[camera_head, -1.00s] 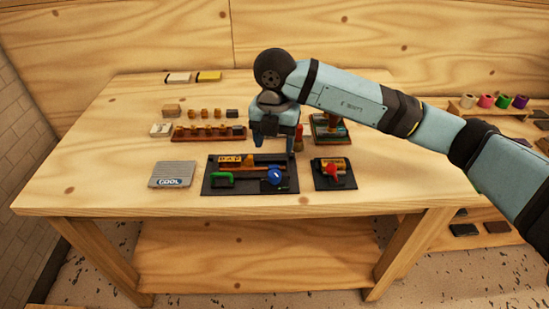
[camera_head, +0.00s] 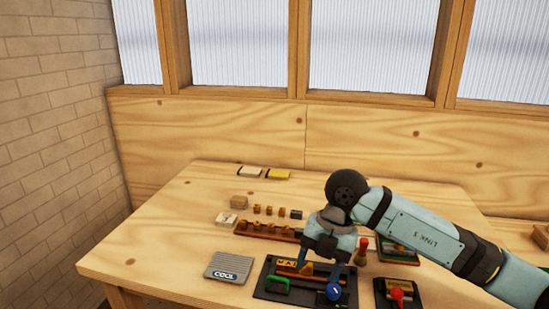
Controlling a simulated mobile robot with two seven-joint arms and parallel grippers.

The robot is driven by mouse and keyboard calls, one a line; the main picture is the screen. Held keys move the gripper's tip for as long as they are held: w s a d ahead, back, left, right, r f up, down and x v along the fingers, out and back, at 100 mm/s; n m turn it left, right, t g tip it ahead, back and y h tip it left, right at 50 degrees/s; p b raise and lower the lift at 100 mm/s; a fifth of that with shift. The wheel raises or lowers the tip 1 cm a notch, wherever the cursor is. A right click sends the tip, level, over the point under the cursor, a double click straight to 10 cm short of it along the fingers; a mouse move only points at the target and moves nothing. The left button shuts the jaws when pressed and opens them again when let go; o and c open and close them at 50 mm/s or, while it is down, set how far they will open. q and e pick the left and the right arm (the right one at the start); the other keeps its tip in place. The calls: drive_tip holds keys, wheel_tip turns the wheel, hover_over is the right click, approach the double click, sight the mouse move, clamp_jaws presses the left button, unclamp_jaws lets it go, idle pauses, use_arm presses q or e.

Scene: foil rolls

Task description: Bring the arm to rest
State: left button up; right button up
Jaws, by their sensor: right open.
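My right arm comes in from the right side of the head view. My right gripper (camera_head: 320,270) points down over the black tray (camera_head: 270,294) at the front of the table. Its two fingers are apart, and I see nothing held between them. The tray carries a green handle (camera_head: 278,283), a blue round piece (camera_head: 334,292) and an orange-brown lettered block (camera_head: 287,264). Whether the fingertips touch the tray cannot be told. My left gripper is not in view.
A grey COOL pad (camera_head: 229,267) lies left of the tray. A wooden rack (camera_head: 262,231) with small blocks is behind it. A black plate with a red knob (camera_head: 397,293) is at right. The wooden table (camera_head: 150,250) is bare at left.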

drive_tip(key=s+a+g+y, duration=0.3)
drive_tip(key=s+a+y, duration=0.8)
drive_tip(key=y, duration=0.4)
drive_tip(key=w+d+f+m+t+h, duration=0.2)
drive_tip(key=d+f+m+t+h, duration=0.3)
drive_tip(key=m+t, duration=0.65)
drive_tip(key=w+d+f+m+t+h, duration=0.25)
drive_tip(key=d+f+m+t, duration=0.35)
drive_tip(key=m+t, duration=0.55)
drive_tip(key=s+d+f+m+g+h, duration=0.3)
drive_tip(key=s+d+f+g+h, duration=0.1)
drive_tip(key=s+f, duration=0.5)
drive_tip(key=s+d+f+m+g+h, duration=0.35)
drive_tip(key=s+f, duration=0.25)
drive_tip(key=f, duration=0.5)
use_arm(q)
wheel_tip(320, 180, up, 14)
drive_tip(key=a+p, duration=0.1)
drive_tip(key=p, duration=1.6)
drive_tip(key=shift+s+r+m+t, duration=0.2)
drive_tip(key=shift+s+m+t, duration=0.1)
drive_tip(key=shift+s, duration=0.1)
use_arm(e)
wheel_tip(320, 180, up, 15)
drive_tip(key=n, duration=0.1)
drive_tip(key=shift+s+d, duration=0.15)
drive_tip(key=shift+d, duration=0.2)
